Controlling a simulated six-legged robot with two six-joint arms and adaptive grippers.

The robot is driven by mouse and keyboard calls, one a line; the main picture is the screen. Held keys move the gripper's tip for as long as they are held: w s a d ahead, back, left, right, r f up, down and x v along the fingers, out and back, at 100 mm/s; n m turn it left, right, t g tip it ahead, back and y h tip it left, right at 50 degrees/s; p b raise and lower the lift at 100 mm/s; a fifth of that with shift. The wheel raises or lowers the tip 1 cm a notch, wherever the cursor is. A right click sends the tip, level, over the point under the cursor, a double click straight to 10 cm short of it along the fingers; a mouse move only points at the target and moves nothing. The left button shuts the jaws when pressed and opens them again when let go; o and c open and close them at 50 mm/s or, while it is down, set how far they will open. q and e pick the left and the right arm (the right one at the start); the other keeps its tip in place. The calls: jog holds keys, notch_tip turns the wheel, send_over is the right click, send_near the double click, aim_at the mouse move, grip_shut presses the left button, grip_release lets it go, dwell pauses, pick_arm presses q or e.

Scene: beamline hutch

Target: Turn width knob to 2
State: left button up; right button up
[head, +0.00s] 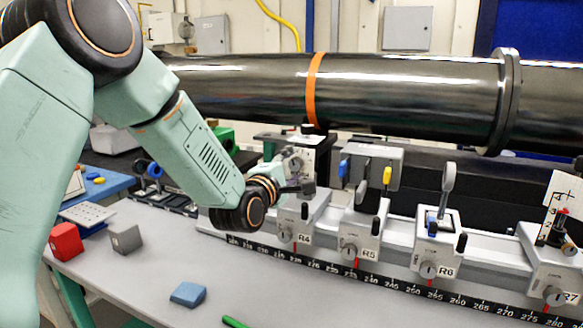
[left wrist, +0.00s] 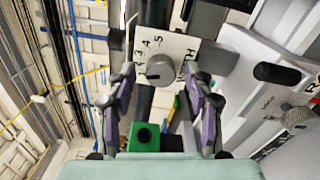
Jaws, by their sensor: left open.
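The width knob (left wrist: 160,69) is a small round grey dial on a white plate (left wrist: 176,44) in the left wrist view. Numbers including 3, 4 and 5 run in an arc at its upper left. Part of a lettered label shows at its right, partly covered by a finger. Its pointer setting is too blurred to read. My left gripper (left wrist: 163,78) is open, one finger on each side of the knob; I cannot tell whether they touch it. In the head view my left gripper (head: 298,187) reaches toward the plate behind carrier R4. My right gripper is not in view.
Carriers R4 (head: 291,232), R5 (head: 362,240), R6 (head: 437,255) and R7 (head: 553,285) stand along a scaled rail to the right. A long dark beam pipe (head: 420,82) crosses behind. A red block (head: 66,241), grey block (head: 126,237) and blue block (head: 188,294) lie on the bench.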

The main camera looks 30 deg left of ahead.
pick_arm(q)
jog(key=shift+s, duration=0.15)
jog(key=s, duration=1.1)
jog(key=shift+s+d, duration=0.4)
